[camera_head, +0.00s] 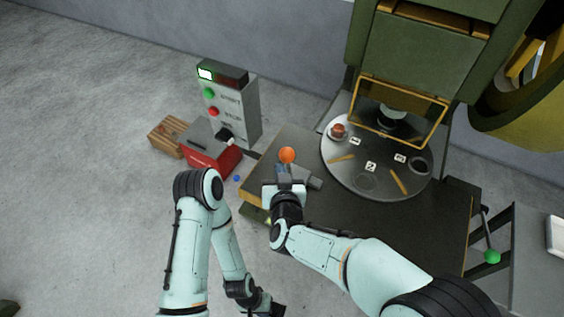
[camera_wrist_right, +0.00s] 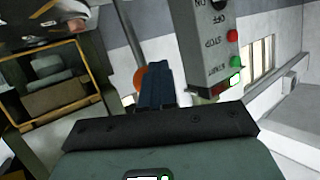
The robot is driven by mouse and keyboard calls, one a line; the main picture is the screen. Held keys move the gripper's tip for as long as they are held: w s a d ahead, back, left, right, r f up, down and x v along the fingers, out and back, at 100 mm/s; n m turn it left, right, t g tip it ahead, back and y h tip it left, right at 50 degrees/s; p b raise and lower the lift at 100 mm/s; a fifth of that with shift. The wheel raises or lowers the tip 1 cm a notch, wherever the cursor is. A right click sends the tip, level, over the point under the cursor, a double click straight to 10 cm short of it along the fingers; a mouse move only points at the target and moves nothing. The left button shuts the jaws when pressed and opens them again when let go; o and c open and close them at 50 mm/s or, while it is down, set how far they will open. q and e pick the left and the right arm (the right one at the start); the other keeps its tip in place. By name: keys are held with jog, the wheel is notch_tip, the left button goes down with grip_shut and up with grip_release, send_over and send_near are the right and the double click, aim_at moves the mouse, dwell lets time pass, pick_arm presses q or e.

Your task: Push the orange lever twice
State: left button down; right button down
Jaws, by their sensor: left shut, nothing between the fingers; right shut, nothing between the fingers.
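The lever's orange ball knob (camera_head: 287,155) stands at the left front part of the dark machine table. My right gripper (camera_head: 284,171) is shut and empty, with its fingertips just in front of the knob. In the right wrist view the orange knob (camera_wrist_right: 140,78) is partly hidden behind the shut fingers (camera_wrist_right: 160,82); I cannot tell whether they touch it. A grey rod (camera_wrist_right: 128,32) rises behind the knob there. My left gripper (camera_head: 268,307) is low at the bottom of the head view, shut and empty, away from the lever.
A round plate (camera_head: 345,178) with numbered marks lies on the table (camera_head: 420,226) beneath the green press (camera_head: 415,60). A grey control box (camera_head: 245,112) with green and red buttons, a red box (camera_head: 222,160) and a wooden crate (camera_head: 165,133) stand left. A green-knobbed handle (camera_head: 491,256) is at right.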

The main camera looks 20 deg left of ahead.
jog(key=shift+s+f, duration=0.1)
jog(key=shift+s, duration=0.75)
jog(key=shift+s+a+f+b, duration=0.1)
jog(key=shift+s+f, duration=0.05)
jog(key=shift+s, duration=0.65)
jog(key=shift+s+a+f+b, duration=0.1)
jog(key=shift+s+f, duration=0.1)
jog(key=shift+s, duration=0.65)
jog(key=shift+s+a+f+b, duration=0.1)
jog(key=shift+s+f, duration=0.05)
jog(key=shift+s, duration=0.65)
